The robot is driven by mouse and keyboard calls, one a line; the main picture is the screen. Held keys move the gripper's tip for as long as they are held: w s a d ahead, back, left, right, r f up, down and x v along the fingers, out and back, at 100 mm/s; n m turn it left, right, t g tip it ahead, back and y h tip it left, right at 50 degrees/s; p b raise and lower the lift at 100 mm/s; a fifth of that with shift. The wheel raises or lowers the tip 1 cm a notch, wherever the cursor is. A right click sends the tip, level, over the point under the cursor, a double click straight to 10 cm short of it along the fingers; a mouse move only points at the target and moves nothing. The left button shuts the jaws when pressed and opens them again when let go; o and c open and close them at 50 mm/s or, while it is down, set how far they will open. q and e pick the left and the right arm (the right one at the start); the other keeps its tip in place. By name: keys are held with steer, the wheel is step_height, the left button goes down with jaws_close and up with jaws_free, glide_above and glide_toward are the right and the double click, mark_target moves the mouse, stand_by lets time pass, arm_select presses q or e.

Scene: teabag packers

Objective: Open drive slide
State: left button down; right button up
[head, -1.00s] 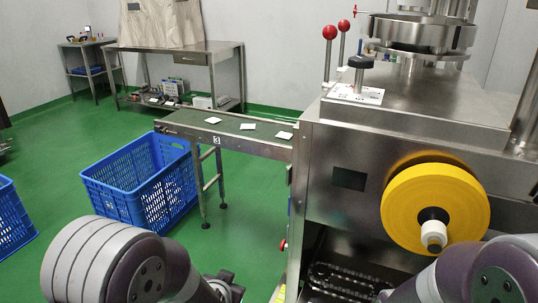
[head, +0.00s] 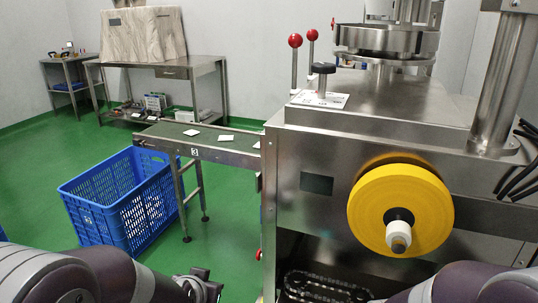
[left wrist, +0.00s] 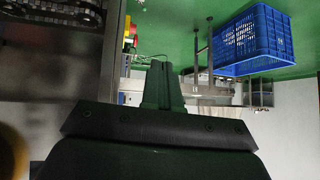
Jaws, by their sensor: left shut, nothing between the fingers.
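The steel packing machine (head: 300,150) stands at the right in the head view. Two levers with red knobs (head: 295,41) and a black knob (head: 324,68) rise from its top. A chain (head: 325,287) shows in its low opening, and again at the top left of the left wrist view (left wrist: 55,12). I cannot tell which part is the drive slide. My left gripper (head: 203,286) is low, left of the machine and apart from it. In the left wrist view its fingers (left wrist: 161,72) are together and empty. Only my right arm shows; its gripper is out of view.
A yellow roll (head: 400,205) juts from the machine front. A conveyor (head: 225,149) with small white packets runs left from the machine. A blue crate (head: 100,208) stands on the green floor. A steel table (head: 205,66) is behind.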

arm_select(q)
steer(key=s+a+f+n+g, duration=0.1)
steer(key=s+a+f+g, duration=0.15)
steer(key=s, duration=0.35)
steer(key=s+a+f+g, duration=0.1)
steer(key=s+g, duration=0.2)
steer(key=s, duration=0.2)
steer(key=s+a+f+n+g, duration=0.1)
steer(key=s+g, duration=0.1)
steer(key=s, duration=0.4)
step_height(320, 180, up, 31)
steer(key=p, duration=3.1)
steer(key=shift+w+r+y, duration=0.15)
steer(key=shift+w+y, duration=0.2)
steer(key=shift+y, duration=0.05)
steer(key=c, duration=1.6)
jaws_free()
steer(key=shift+r+p, duration=0.3)
steer(key=shift+p, duration=0.15)
steer(key=shift+c, duration=0.2)
steer(key=o, duration=0.4)
steer(key=shift+w+f, duration=0.1)
steer(key=shift+f, duration=0.15)
arm_select(e)
step_height(320, 180, up, 32)
steer(key=w+d+t, duration=0.1)
steer(key=shift+w+d+r+m, duration=0.2)
steer(key=shift+d+m, duration=0.05)
steer(key=shift+m, duration=0.15)
